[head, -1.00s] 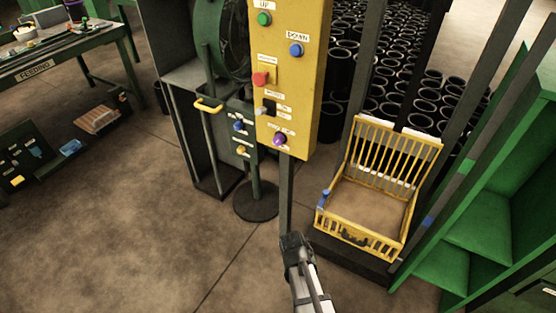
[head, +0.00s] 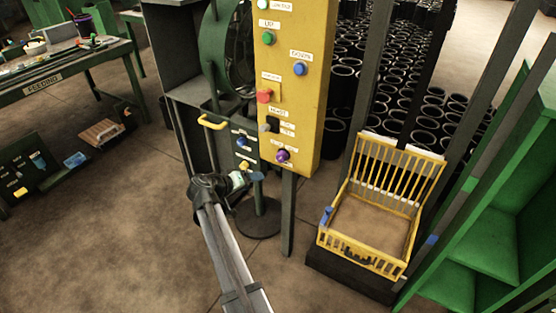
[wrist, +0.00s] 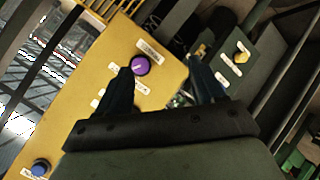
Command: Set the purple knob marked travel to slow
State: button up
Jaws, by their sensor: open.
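The purple knob (head: 283,156) sits near the bottom of the yellow control panel (head: 303,110). In the wrist view the purple knob (wrist: 140,65) shows a pale mark on its face, with small white labels around it too blurred to read. My gripper (head: 258,177) is in front of and left of the knob, slightly lower. In the wrist view my gripper (wrist: 162,66) has its two dark fingers spread apart and empty. The knob appears just beyond the left fingertip, toward the inside of the gap. I see no clear contact.
Above the knob are a black switch (head: 269,124), a red button (head: 264,96), a blue button (head: 299,69) and a green button (head: 267,39). A dark box with a blue knob (head: 242,144) stands left. A yellow basket (head: 361,254) stands right. Open floor lies front left.

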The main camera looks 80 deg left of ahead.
aim_at(279, 159)
jog(key=w+a+m, duration=0.1)
jog(key=w+a, duration=0.2)
jog(key=w, duration=0.1)
jog(key=w+a+m+t+y, duration=0.1)
jog(key=w+a+m, duration=0.1)
jog(key=w+a, duration=0.1)
jog(key=w+a+f+m+t, duration=0.1)
jog(key=w+a, duration=0.2)
jog(key=w, duration=0.2)
jog(key=shift+a+m, duration=0.25)
jog(key=shift+m, duration=0.05)
jog(key=shift+c, duration=0.4)
jog(key=c, duration=1)
jog(key=shift+o, duration=0.2)
